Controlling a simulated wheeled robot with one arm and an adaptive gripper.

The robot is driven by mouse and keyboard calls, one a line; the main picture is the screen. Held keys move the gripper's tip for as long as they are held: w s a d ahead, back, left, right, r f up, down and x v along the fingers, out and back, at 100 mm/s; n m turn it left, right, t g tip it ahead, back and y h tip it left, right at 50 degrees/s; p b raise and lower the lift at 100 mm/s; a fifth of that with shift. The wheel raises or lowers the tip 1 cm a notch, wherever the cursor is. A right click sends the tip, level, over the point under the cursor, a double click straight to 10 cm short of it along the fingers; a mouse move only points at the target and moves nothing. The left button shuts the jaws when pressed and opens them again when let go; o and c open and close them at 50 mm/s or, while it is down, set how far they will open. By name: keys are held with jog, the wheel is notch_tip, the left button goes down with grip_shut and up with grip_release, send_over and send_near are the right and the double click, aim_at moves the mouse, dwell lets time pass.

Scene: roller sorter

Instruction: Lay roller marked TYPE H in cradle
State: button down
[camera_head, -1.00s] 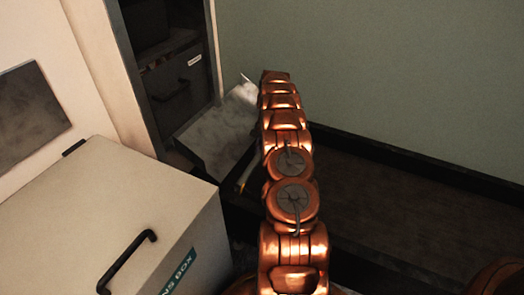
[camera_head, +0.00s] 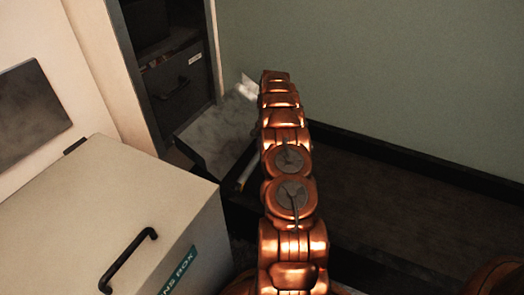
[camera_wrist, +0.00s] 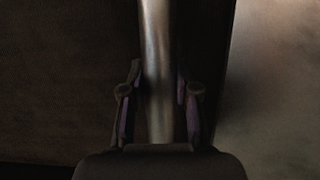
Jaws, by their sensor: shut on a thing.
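In the wrist view a smooth metal roller (camera_wrist: 158,70) runs lengthwise between the two fingers of my gripper (camera_wrist: 158,100). The gripper is shut on it. No marking shows on the part of the roller in view, and its far end runs out of the top of the picture. A short piece of a pale bar (camera_head: 246,172), perhaps the roller, shows just left of the arm. I cannot make out the cradle in either view.
A beige box (camera_head: 110,215) with a black handle and a partly hidden label stands at the lower left. A grey slanted plate (camera_head: 215,135) lies behind it, before a dark cabinet (camera_head: 175,85) with a labelled drawer. A green wall (camera_head: 400,80) rises behind. The dark floor at the right is clear.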

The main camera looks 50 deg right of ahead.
jog(key=shift+f, duration=0.25)
jog(key=c, duration=0.8)
grip_release()
jog(key=shift+r, duration=0.1)
jog(key=shift+o, duration=0.2)
jog(key=v, duration=0.6)
jog(key=shift+w+d+r, duration=0.1)
jog(key=shift+d+r, duration=0.05)
jog(key=shift+r, duration=0.1)
jog(key=shift+d+r, duration=0.1)
jog(key=shift+r, duration=0.4)
